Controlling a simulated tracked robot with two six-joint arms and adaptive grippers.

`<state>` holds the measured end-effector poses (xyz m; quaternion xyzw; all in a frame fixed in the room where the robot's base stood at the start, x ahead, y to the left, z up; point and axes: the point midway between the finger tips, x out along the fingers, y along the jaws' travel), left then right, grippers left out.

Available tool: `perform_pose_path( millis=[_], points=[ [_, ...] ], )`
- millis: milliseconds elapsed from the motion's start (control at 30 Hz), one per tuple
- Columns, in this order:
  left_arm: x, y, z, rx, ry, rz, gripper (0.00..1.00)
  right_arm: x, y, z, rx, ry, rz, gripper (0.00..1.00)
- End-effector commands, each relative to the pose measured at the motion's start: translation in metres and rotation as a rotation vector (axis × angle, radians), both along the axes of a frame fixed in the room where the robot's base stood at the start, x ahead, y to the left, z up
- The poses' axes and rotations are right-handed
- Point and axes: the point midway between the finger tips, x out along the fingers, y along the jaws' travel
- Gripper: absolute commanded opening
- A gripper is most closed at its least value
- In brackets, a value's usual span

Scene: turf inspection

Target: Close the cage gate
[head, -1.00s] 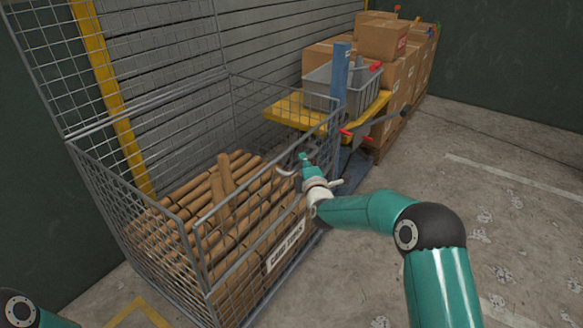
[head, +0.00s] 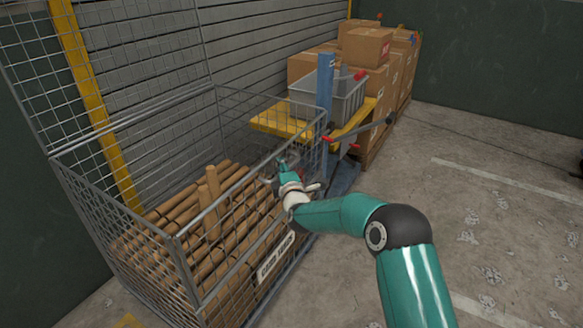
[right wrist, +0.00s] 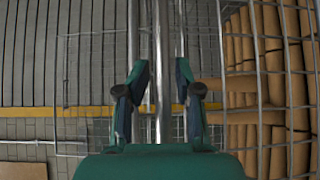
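The wire-mesh cage (head: 178,242) stands at the left of the head view, filled with brown tubes (head: 165,225). Its low front panel bears a white label (head: 275,256). I cannot tell for sure which mesh panel is the gate. My right gripper (head: 280,166) is at the top rail of the front side, towards the far end. In the right wrist view my right gripper (right wrist: 160,95) has its fingers apart, with a grey metal bar (right wrist: 160,40) between them and gaps on both sides. The tubes also show there at the right (right wrist: 270,110). My left gripper is out of view.
Beyond the cage are a blue post (head: 325,90), a yellow platform (head: 285,121) and a grey bin (head: 315,98). Stacked cardboard boxes (head: 367,45) stand behind. The concrete floor (head: 480,220) to the right is clear.

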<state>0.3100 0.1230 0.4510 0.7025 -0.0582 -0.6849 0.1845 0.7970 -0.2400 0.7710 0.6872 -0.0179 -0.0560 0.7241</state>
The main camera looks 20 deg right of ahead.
Motion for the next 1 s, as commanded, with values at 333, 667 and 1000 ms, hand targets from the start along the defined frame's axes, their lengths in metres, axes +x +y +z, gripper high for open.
perform_pose_path(
  millis=[333,667,1000],
  points=[
    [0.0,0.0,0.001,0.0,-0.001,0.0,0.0,-0.001,0.0,0.0,0.0,0.001,0.0,0.39],
    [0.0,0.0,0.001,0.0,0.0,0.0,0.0,-0.028,0.002,0.001,0.001,0.003,-0.001,0.39],
    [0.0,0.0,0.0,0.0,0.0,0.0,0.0,-0.087,0.009,0.003,0.001,0.003,0.0,0.39]
  ],
)
